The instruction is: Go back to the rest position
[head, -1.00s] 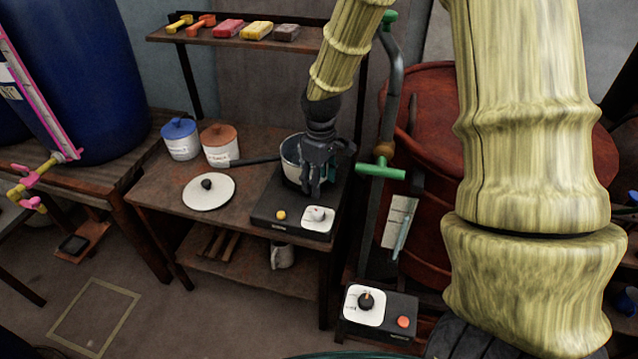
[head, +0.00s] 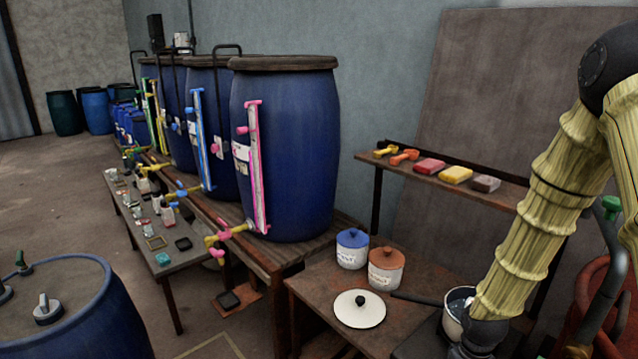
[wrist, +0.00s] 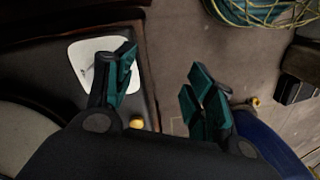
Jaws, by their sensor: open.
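My gripper (wrist: 163,95) is open and empty in the wrist view, its green-padded fingers spread wide. One finger shows over the hot plate's white dial panel (wrist: 95,65), the other over the floor past the edge. In the head view my arm comes down at the right, and its wrist end is beside the pot (head: 457,305); the fingers are cut off by the lower edge there. The pot is partly hidden behind my arm.
A white lid (head: 345,313), a blue-lidded jar (head: 352,255) and an orange-lidded jar (head: 386,275) stand on the bench. A shelf (head: 500,190) with scoops and coloured blocks is above. Blue barrels (head: 300,150) line the left.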

